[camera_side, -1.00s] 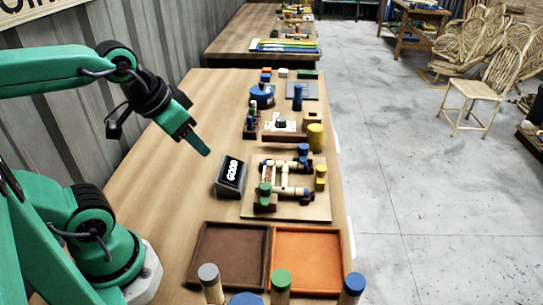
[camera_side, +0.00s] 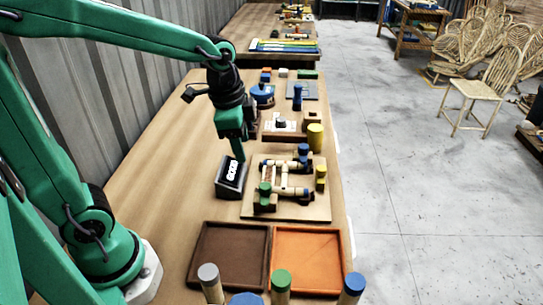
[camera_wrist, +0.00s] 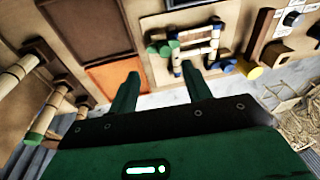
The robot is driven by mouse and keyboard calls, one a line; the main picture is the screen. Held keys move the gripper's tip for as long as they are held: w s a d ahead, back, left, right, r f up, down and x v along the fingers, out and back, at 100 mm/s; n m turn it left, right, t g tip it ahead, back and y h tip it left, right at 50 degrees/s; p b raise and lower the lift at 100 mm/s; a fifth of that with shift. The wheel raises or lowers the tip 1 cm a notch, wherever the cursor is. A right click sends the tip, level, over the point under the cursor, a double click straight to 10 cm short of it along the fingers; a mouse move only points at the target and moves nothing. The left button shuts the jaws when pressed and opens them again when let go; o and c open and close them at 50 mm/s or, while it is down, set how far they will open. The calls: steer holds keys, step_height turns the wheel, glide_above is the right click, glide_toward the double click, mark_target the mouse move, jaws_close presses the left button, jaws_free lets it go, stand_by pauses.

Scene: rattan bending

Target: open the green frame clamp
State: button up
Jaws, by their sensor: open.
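The green frame clamp (camera_side: 264,188) sits at the near left corner of a rattan frame (camera_side: 286,167) on a wooden board (camera_side: 310,211). In the wrist view the green clamp (camera_wrist: 173,45) shows beyond my fingertips. My gripper (camera_side: 239,157) is above and to the left of the board, just behind the dark display box in the side view, and apart from the clamp. In the wrist view my gripper (camera_wrist: 160,72) has its two green fingers spread with nothing between them. Whether the clamp is open or closed is too small to tell.
The display box (camera_side: 231,177) reading GOOD stands left of the board. A brown tray (camera_side: 230,257) and an orange tray (camera_side: 305,260) lie in front. The left table strip is clear.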

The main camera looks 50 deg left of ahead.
mark_target(265, 186)
steer(key=w+f+m, duration=0.1)
steer(key=f, duration=0.1)
steer(key=w+d+f+m+g, duration=0.1)
steer(key=w+f+m, duration=0.1)
steer(key=w+f+m+g, duration=0.1)
steer(key=w+f+m, duration=0.1)
steer(key=shift+w+d+f, duration=0.15)
steer(key=shift+d+f, duration=0.1)
steer(key=shift+d, duration=0.05)
steer(key=shift+f, duration=0.15)
steer(key=shift+f, duration=3.75)
steer(key=c, duration=1)
